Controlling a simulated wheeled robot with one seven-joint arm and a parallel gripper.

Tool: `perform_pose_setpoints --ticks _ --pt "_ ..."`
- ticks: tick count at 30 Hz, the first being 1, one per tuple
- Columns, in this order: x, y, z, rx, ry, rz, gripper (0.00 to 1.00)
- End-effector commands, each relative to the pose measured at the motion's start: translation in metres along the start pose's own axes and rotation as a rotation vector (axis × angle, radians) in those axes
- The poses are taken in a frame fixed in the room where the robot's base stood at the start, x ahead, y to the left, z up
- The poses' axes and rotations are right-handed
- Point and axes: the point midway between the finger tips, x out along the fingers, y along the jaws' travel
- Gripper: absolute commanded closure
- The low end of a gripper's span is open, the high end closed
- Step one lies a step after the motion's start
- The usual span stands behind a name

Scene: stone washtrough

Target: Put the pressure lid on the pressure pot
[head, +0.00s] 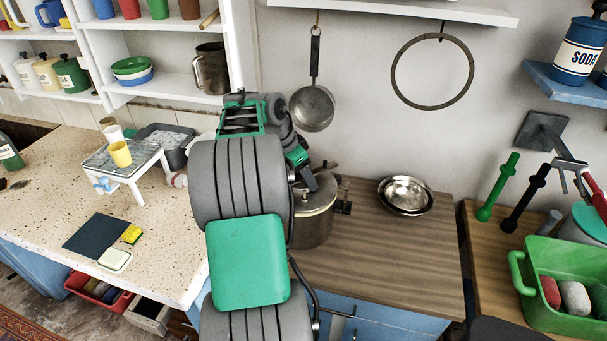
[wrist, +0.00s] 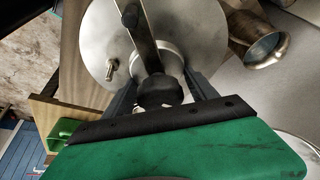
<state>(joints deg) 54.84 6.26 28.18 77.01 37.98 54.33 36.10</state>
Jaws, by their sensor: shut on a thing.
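The pressure pot (head: 314,232) is a grey metal pot on the wooden worktop, partly hidden behind my arm. The pressure lid (head: 321,197) is at the top of the pot; I cannot tell whether it rests on the rim or hangs just above it. In the wrist view the lid (wrist: 100,42) is a round metal disc with a dark bar across it, a small valve and a black knob (wrist: 160,92). My gripper (wrist: 160,76) is shut on the lid's central fitting, with a finger on either side. In the head view my gripper (head: 309,182) is partly hidden by the arm.
Nested metal bowls (head: 405,194) stand right of the pot. A saucepan (head: 312,108) hangs on the wall behind. A green crate (head: 525,288) stands on the far right worktop. The speckled counter (head: 165,235) is to the left. Clear wood lies in front of the bowls.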

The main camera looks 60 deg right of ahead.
Motion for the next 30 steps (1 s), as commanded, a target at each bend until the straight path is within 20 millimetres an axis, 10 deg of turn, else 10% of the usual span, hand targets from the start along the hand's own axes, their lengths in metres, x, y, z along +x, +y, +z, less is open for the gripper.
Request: perform_pose_setpoints --ticks 28,29,30 --pt "0.002 -0.0007 0.0004 0.002 0.002 -0.003 1.0" --pt "0.002 -0.0008 0.0004 0.002 0.002 -0.003 0.32" --pt "0.002 -0.0007 0.0004 0.002 0.002 -0.003 0.29"
